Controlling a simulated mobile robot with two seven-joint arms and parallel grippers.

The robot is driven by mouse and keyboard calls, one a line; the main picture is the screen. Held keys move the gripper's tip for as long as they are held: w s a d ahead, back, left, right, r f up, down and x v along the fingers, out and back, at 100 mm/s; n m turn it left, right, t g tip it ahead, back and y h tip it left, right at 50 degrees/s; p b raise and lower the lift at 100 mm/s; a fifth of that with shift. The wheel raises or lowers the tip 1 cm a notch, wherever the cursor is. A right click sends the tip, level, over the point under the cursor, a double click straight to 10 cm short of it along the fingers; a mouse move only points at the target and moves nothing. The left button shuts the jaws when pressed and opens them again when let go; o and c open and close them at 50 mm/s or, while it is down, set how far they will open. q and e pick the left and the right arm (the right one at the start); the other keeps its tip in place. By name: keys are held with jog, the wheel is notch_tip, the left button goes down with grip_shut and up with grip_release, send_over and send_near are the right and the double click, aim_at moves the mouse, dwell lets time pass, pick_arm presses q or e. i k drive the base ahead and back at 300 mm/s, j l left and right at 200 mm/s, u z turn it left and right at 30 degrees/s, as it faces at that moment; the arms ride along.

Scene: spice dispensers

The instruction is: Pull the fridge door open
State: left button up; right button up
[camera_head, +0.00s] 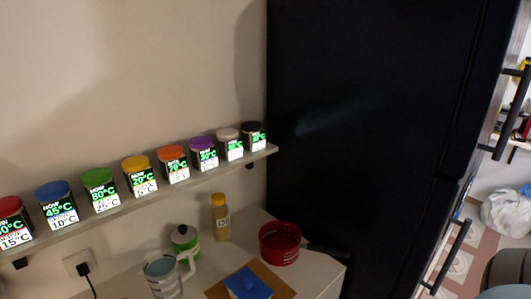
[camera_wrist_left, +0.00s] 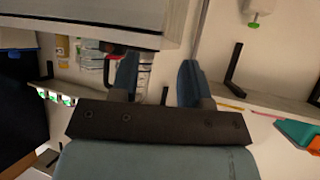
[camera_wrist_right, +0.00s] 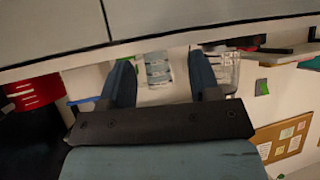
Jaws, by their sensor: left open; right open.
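The tall black fridge (camera_head: 370,110) fills the right middle of the head view, seen mostly from its side. Its front is at a steep slant along the right. A long dark upper handle (camera_head: 515,112) and a lower handle (camera_head: 450,256) stick out from that front. The doors look shut, and no gap shows. Neither gripper is in the head view. My left gripper (camera_wrist_left: 160,70) is open and empty in the left wrist view. My right gripper (camera_wrist_right: 160,70) is open and empty in the right wrist view. Neither is seen touching a handle.
A wall shelf (camera_head: 140,205) holds several spice dispensers with coloured lids. Below it, a counter (camera_head: 325,268) bears a red pot (camera_head: 280,246), a yellow-capped bottle (camera_head: 221,220) and a blue-lidded box (camera_head: 247,284). A dark rounded object (camera_head: 510,275) and a white bag (camera_head: 505,212) are at right.

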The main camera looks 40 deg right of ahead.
aim_at(446, 191)
jog(key=k, duration=0.55)
jog(key=k+z, duration=0.1)
jog(key=z, duration=1.35)
jog(key=i+z, duration=0.25)
jog(key=z, duration=0.25)
jog(key=i+j+z, duration=0.15)
jog(key=z, duration=0.35)
jog(key=i, duration=0.1)
